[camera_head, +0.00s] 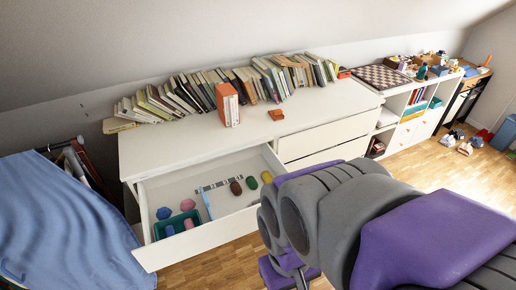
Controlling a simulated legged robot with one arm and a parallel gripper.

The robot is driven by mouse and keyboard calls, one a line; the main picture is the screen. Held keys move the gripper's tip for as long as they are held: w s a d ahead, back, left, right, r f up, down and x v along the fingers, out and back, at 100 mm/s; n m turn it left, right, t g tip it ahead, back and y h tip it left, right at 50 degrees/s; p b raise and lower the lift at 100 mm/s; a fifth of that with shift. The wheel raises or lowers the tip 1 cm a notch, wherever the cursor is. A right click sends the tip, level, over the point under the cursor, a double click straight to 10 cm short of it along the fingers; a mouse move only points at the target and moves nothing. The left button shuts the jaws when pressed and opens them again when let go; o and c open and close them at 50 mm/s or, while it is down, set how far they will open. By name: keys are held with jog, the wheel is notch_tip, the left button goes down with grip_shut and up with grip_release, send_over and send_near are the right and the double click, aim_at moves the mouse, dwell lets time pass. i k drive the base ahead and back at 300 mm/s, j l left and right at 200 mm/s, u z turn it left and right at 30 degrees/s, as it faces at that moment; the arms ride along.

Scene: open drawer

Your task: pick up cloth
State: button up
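A large blue cloth (62,222) hangs in loose folds at the lower left, beside the open drawer; what it lies over is hidden. My purple and grey arm fills the lower right, in front of the dresser. The end of my gripper (288,268) seems to be at the arm's left, low in the picture. It is well to the right of the cloth and apart from it. Its fingers cannot be made out clearly, so its opening is unclear.
A white dresser (165,152) carries a row of books and an orange box. Its open drawer (190,247) holds a teal bin, a striped strip and several small coloured items, and juts out between the cloth and my arm. A low shelf stands right; wooden floor shows beyond.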

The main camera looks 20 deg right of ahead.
aim_at(276, 115)
jog(key=i+l+u, duration=0.1)
jog(key=l, duration=0.25)
jog(key=i+l+u, duration=0.1)
jog(key=i+l, duration=0.15)
jog(key=i+l+u, duration=0.1)
jog(key=l, duration=0.35)
jog(key=i+l+u, duration=0.1)
jog(key=l, duration=0.3)
jog(key=i+l, duration=0.25)
jog(key=l, duration=0.15)
jog(key=i+l+u, duration=0.15)
jog(key=l, duration=0.2)
jog(key=l+u, duration=0.1)
jog(key=l, duration=0.3)
jog(key=i, duration=0.05)
